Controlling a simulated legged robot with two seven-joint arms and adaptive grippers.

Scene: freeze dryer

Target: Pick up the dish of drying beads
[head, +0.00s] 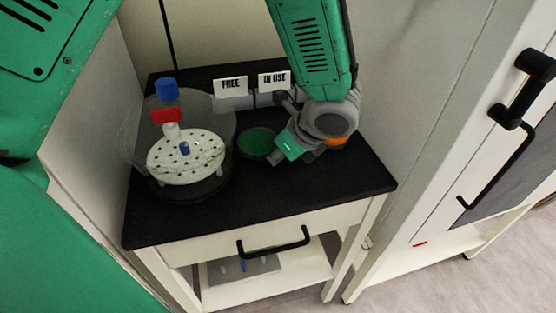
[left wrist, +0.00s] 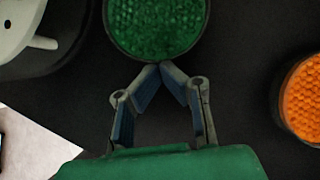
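A round dish of green beads (head: 257,143) stands on the black table top, right of the glass vessel; it shows at the top of the left wrist view (left wrist: 157,22). A dish of orange beads (head: 337,142) is partly hidden behind my left gripper; it shows at the right edge of the left wrist view (left wrist: 303,100). My left gripper (head: 284,149) is low between the two dishes, beside the green one. In the left wrist view its fingertips (left wrist: 160,68) meet at the green dish's near rim, with nothing visible between them. My right gripper is not in view.
The glass vessel (head: 132,150) with a perforated white plate (head: 200,160), red piece and blue cap (head: 167,88) stands at left. FREE (head: 231,85) and IN USE (head: 274,80) signs stand behind the dishes. The table's front is clear. A cabinet with black handles (head: 522,95) is at right.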

